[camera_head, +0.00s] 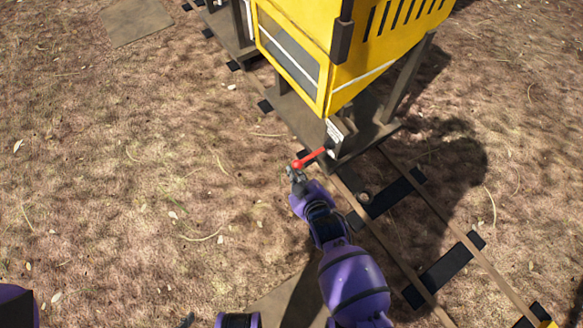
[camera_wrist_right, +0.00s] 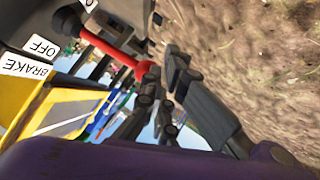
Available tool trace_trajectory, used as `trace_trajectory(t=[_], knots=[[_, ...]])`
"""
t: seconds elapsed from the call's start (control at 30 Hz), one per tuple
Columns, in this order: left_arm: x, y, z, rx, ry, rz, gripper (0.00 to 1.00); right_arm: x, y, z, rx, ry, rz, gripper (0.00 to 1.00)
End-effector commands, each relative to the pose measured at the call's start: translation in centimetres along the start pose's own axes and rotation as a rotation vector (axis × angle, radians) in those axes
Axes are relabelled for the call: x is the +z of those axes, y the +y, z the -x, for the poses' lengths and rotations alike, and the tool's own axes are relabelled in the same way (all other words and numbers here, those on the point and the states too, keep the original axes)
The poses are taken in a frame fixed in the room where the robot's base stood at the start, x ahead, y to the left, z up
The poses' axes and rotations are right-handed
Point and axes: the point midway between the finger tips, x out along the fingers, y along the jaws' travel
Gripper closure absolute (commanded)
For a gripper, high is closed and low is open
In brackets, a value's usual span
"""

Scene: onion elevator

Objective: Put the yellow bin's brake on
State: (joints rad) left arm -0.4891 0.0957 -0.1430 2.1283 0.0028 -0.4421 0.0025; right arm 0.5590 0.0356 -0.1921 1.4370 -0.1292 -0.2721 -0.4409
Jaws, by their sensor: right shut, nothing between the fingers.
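The yellow bin (camera_head: 345,50) stands on a wheeled frame on the rails in the head view. Its red brake lever (camera_head: 313,157) sticks out to the left from the low corner of the frame. The lever (camera_wrist_right: 112,48) also shows in the right wrist view, near labels reading OFF (camera_wrist_right: 42,47) and BRAKE (camera_wrist_right: 25,67). My right gripper (camera_head: 294,173) is shut and empty at the lever's outer end. In the right wrist view its fingers (camera_wrist_right: 165,75) are beside the red tip; I cannot tell if they touch it. My left gripper is not in view.
Rails (camera_head: 431,203) with dark sleepers run from the bin toward the lower right. Dry, leaf-strewn ground (camera_head: 120,190) lies open to the left. A flat slab (camera_head: 136,20) lies at the upper left. Another frame stands behind the bin.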

Motion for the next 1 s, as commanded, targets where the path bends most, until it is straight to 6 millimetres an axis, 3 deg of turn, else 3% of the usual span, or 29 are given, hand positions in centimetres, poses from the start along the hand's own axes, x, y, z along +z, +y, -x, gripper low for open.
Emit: trace_trajectory(t=[0.27,1.0], knots=[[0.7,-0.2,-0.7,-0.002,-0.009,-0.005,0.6,2.9,-0.1,-1.5,0.001,0.001,-0.001,1.0],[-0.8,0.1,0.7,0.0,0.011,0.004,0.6,1.4,0.7,-0.5,0.002,0.002,-0.001,1.0]])
